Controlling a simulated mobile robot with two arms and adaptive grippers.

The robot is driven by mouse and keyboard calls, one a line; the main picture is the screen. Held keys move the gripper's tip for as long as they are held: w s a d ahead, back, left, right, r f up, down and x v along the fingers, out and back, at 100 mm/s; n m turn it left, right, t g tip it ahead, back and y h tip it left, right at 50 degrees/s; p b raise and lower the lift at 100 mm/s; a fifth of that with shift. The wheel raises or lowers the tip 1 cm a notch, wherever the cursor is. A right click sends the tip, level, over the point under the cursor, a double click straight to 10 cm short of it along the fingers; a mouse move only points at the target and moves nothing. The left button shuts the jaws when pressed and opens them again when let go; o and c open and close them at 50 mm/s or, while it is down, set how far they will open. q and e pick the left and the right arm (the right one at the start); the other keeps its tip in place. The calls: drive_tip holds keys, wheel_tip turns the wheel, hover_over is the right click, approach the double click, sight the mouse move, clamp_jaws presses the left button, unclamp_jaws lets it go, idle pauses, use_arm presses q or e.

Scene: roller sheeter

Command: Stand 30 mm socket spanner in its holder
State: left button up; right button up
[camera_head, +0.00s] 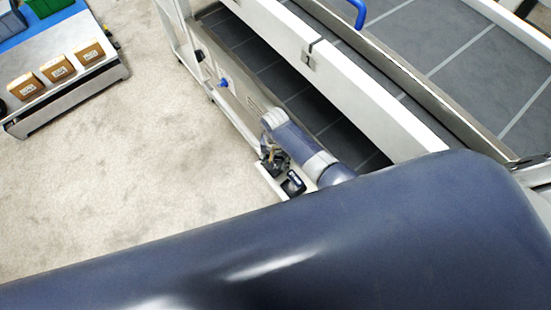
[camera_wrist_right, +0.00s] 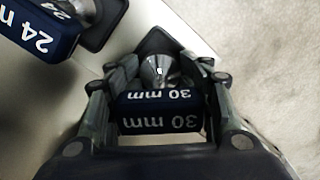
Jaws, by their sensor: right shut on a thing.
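My right gripper (camera_wrist_right: 160,72) is shut on the 30 mm socket spanner (camera_wrist_right: 160,112), with a finger on each side of its navy handle marked "30 mm". The spanner's metal shaft points away from the camera, over a dark square holder (camera_wrist_right: 153,42) on a pale ledge. I cannot tell whether its tip is inside the holder or above it. In the head view my right gripper (camera_head: 271,161) is small, low at the machine's near corner, and the held spanner is hard to make out there. My left gripper is not in view.
A 24 mm spanner (camera_wrist_right: 38,32) stands beside, at a second dark holder (camera_wrist_right: 108,22). The white-framed machine (camera_head: 350,85) rises close to my right arm. A workbench (camera_head: 75,95) with brown boxes is at the upper left. Carpeted floor (camera_head: 130,150) between is clear.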

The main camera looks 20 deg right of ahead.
drive_tip(key=o, duration=1.4)
drive_tip(key=shift+c, duration=0.2)
drive_tip(key=o, duration=0.5)
drive_tip(key=shift+r, duration=0.1)
wheel_tip(320, 180, up, 7)
drive_tip(key=p, duration=0.8)
